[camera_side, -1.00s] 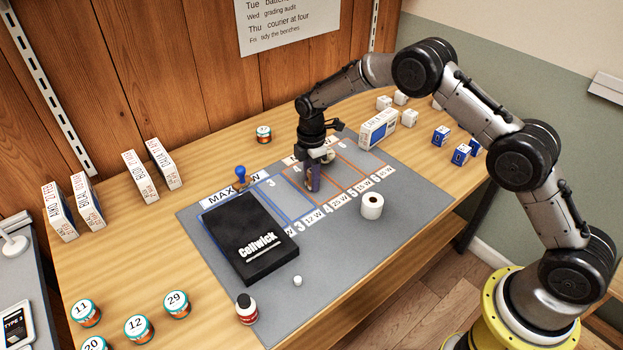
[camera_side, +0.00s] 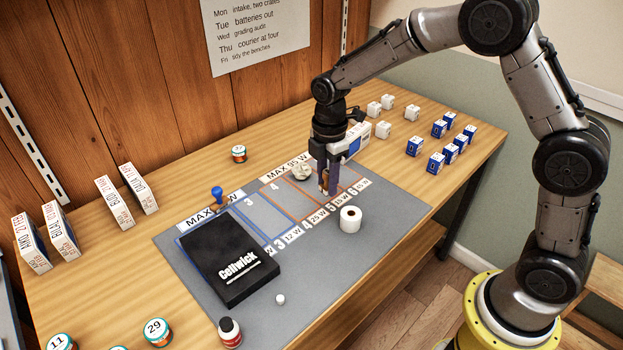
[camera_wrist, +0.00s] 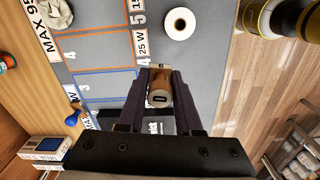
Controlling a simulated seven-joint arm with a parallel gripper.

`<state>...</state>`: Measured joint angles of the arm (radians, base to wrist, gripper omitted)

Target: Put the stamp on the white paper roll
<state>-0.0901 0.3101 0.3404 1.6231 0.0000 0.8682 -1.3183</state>
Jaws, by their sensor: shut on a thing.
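My gripper (camera_side: 325,187) is shut on a tan wooden piece that looks like a stamp (camera_wrist: 159,92); it has a dark label on its end. The fingers point down over the numbered lanes of the grey mat. The white paper roll (camera_side: 350,219) stands upright on the mat, to the right and nearer the camera than my gripper, apart from it. The roll also shows beyond the fingertips in the wrist view (camera_wrist: 179,23). A blue-handled piece with a brown base (camera_side: 218,197), also stamp-like, stands at the mat's left back edge.
A black Cellwick box (camera_side: 230,262) lies on the mat's left. A crumpled white lump (camera_side: 302,172) is just left of my gripper. A blue-and-white box (camera_side: 349,143) stands behind it. A bottle (camera_side: 230,332) and small white piece (camera_side: 280,299) are in front. The mat around the roll is clear.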

